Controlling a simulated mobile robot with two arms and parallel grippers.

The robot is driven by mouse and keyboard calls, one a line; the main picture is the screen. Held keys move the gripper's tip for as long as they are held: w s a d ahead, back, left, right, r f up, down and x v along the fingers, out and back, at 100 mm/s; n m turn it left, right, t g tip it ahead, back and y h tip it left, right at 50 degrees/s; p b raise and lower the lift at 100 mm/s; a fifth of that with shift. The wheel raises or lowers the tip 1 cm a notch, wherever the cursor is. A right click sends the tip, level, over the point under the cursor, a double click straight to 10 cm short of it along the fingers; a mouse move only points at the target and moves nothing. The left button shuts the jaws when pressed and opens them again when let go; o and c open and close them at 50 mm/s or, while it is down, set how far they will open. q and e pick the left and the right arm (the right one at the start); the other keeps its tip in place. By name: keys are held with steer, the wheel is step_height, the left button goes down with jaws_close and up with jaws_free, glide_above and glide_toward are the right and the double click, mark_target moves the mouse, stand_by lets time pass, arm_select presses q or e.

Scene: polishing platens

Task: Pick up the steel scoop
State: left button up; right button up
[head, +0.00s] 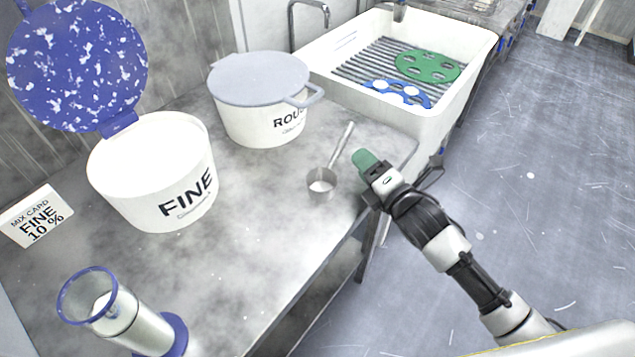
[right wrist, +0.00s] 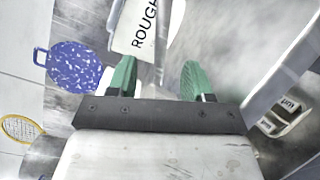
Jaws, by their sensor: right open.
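The steel scoop (head: 322,181) stands on the grey bench, right of the middle in the head view. Its cup holds something pale and its thin handle (head: 343,143) slants up and to the right. My right gripper (head: 366,163) has green fingertips and is just right of the scoop, near the bench edge, apart from it in the head view. In the right wrist view its fingers (right wrist: 158,78) are spread. A thin grey strip shows between them there; I cannot tell if it is the scoop handle. My left gripper is not in view.
The lidded ROUGH tub (head: 262,118) stands behind the scoop. The open FINE tub (head: 160,185), a mix card (head: 36,215) and a blue-rimmed cylinder (head: 125,315) are left. A white sink (head: 440,115) with green and blue discs is behind.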

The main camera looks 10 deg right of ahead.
mark_target(343, 141)
steer(key=x, duration=0.3)
steer(key=shift+w+a, duration=0.15)
steer(key=shift+w, duration=0.2)
steer(key=p+x, duration=0.1)
steer(key=x, duration=0.3)
steer(key=shift+w+a+f, duration=0.1)
steer(key=shift+w+a, duration=0.1)
steer(key=shift+w, duration=0.1)
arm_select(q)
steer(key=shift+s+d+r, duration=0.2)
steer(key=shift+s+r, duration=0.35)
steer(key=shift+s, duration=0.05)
arm_select(e)
jaws_close()
